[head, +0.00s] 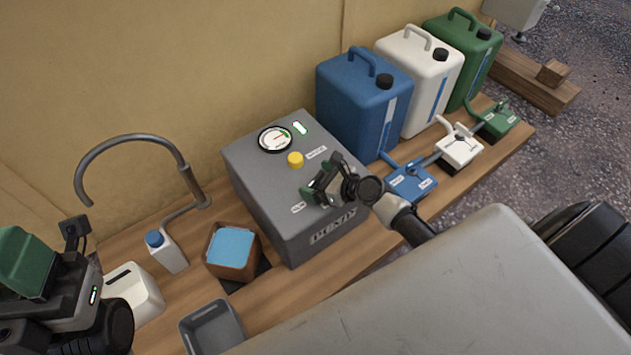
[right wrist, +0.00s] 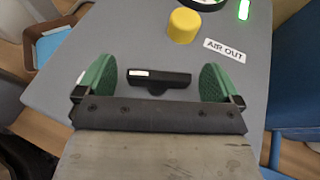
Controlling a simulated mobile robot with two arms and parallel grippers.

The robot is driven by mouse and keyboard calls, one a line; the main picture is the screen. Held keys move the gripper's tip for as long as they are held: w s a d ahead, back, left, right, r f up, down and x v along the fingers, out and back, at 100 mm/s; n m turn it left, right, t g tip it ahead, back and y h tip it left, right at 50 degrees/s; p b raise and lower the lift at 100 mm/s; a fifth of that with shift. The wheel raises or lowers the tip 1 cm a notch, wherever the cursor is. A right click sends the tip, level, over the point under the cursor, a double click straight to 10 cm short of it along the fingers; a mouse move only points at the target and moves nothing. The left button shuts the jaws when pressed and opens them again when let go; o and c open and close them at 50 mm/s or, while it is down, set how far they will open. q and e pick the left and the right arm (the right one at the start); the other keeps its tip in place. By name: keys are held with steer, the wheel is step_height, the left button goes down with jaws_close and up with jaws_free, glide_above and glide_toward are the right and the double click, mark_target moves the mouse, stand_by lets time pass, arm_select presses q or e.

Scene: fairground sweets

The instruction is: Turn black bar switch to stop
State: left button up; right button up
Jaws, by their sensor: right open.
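The black bar switch (right wrist: 158,77) sits on top of the grey pump box (head: 262,190). Its bar lies crosswise in the right wrist view, with a white mark on its left end. My right gripper (right wrist: 158,82) is open, with one green finger beyond each end of the bar and a visible gap on both sides. In the head view my right gripper (head: 328,182) is over the box top and largely hides the switch. My left gripper (head: 28,262) is at the lower left, away from the box; its jaw opening does not show clearly.
A yellow knob (head: 295,159), a round gauge (head: 275,139) and a lit green indicator (head: 300,128) share the box top. Blue (head: 360,105), white (head: 420,80) and green (head: 462,55) canisters stand at right. A brown container (head: 212,272) stands left of the box.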

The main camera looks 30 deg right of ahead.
steer(key=shift+w+a+f, duration=0.15)
steer(key=shift+w+a, duration=0.05)
steer(key=shift+w, duration=0.15)
steer(key=shift+c, duration=0.3)
steer(key=c, duration=0.9)
steer(key=shift+o, duration=0.2)
